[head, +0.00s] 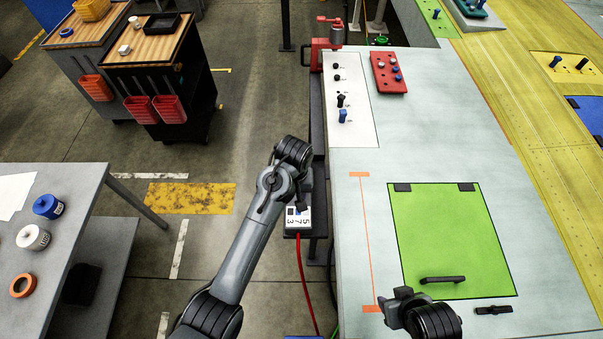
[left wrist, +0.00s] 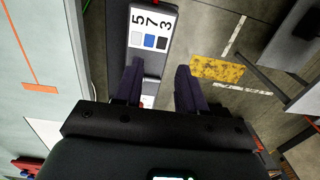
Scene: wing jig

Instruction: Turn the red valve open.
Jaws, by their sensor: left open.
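No red valve shows clearly in either view. A box with a white label reading 5 7 3 (head: 298,217) stands beside the table's left edge, with a red hose running down from it. The label also shows in the left wrist view (left wrist: 150,30), with a blue and a black square. My left gripper (head: 300,200) is over this box, pointing down. In the left wrist view its two dark fingers (left wrist: 160,72) are apart, and a small pale and reddish patch shows near their bases. My right gripper (head: 393,301) is over the table's front; its jaws are unclear.
A green panel (head: 440,235) with a dark handle (head: 442,279) lies on the table (head: 345,245). A red clamp-like device (head: 325,45) stands at the table's far left corner, near a red block (head: 388,72). A side table (head: 75,190) stands left; floor lies between.

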